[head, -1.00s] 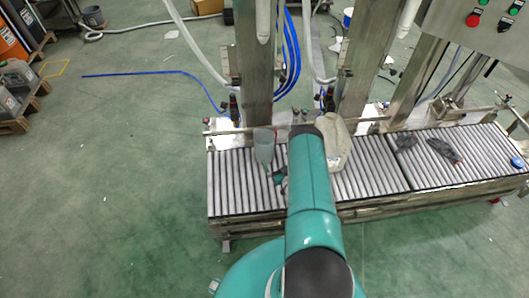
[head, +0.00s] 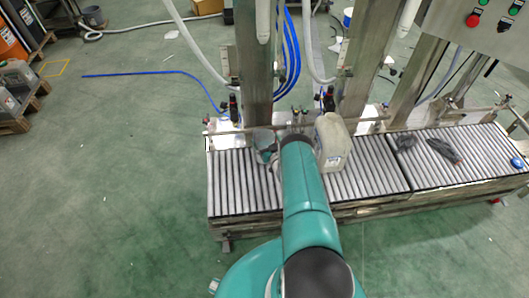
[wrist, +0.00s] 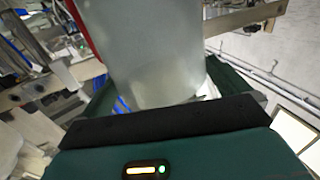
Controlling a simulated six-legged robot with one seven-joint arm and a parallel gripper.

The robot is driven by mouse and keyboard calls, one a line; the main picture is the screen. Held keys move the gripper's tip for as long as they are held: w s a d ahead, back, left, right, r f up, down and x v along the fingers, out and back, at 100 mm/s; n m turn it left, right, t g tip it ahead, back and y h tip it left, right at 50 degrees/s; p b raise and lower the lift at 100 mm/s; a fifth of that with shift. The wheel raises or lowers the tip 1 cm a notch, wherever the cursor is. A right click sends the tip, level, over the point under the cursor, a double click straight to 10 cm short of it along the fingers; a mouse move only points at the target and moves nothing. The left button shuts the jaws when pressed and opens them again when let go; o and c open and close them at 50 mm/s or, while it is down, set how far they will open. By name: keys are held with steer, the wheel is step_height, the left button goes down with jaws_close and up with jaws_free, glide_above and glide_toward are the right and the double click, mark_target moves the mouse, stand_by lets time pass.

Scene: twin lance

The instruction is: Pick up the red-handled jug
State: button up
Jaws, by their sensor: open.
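The jug (wrist: 155,50) is translucent grey and fills the middle of the wrist view, with a strip of its red handle (wrist: 82,28) along its left side. In the head view the jug (head: 263,136) stands on the roller conveyor, left of my arm and partly hidden by my gripper. My gripper (wrist: 157,88) is open, with a dark green finger on each side of the jug's near part. I cannot tell whether either finger touches it. In the head view my gripper (head: 268,156) is partly hidden by my arm.
A beige canister (head: 334,145) stands on the conveyor (head: 235,185) just right of my arm. Metal posts (head: 254,70) and a rail rise behind the jug. A dark item (head: 443,149) lies on the rollers farther right. The floor to the left is open.

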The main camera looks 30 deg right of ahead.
steer(key=c, duration=1.5)
steer(key=shift+r, duration=0.1)
steer(key=shift+c, duration=1)
